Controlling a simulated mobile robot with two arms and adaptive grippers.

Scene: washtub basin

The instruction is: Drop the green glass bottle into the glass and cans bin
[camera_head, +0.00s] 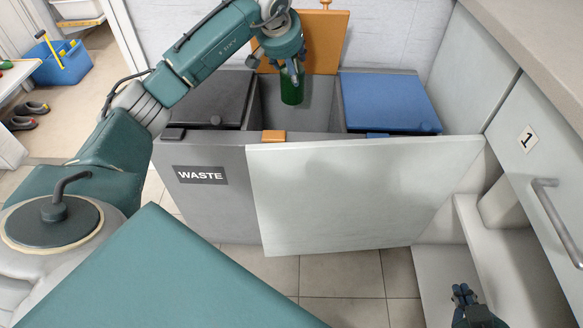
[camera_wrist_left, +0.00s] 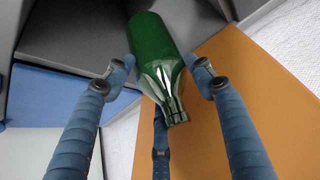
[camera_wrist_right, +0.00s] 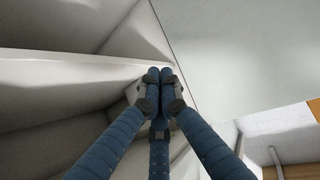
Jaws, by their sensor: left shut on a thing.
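The green glass bottle (camera_head: 292,91) hangs over the open middle bin (camera_head: 319,103), its lower end at or within the bin mouth. The bin's orange lid (camera_head: 325,42) stands raised behind it. My left gripper (camera_head: 288,72) holds the bottle from above. In the left wrist view the bottle (camera_wrist_left: 155,50) lies between the fingers (camera_wrist_left: 160,75), its neck toward the palm and its base pointing into the bin. No writing naming this bin is visible. My right gripper (camera_head: 463,292) is low at the right; the right wrist view shows its fingertips (camera_wrist_right: 160,74) together, with nothing between them.
A dark-lidded bin (camera_head: 212,98) marked WASTE is left of the open bin. A bin with a shut blue lid (camera_head: 388,100) is right. A pale panel (camera_head: 360,190) stands in front. A cabinet drawer marked 1 (camera_head: 545,150) is at right, and a blue tub (camera_head: 55,65) is far left.

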